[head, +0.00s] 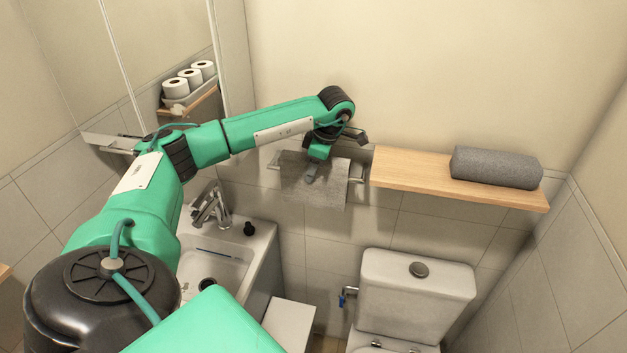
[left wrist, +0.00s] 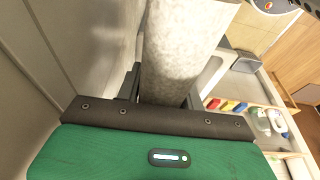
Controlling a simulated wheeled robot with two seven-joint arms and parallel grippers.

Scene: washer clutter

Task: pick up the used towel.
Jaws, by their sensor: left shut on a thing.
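The used towel (head: 328,185) is a grey cloth that hangs over a wall rail (head: 357,172) left of the wooden shelf. My left gripper (head: 312,172) is at the towel's upper left part, in front of the wall. In the left wrist view the pale grey towel (left wrist: 180,50) runs between the two fingers of my left gripper (left wrist: 163,88), which is shut on it. The fingertips are partly hidden by the towel and the gripper body. My right gripper is not in view.
A rolled grey towel (head: 496,167) lies on the wooden shelf (head: 412,170) to the right. The toilet (head: 416,290) stands below it. The sink (head: 215,262) with its faucet (head: 211,205) is at lower left. A mirror (head: 165,60) covers the left wall.

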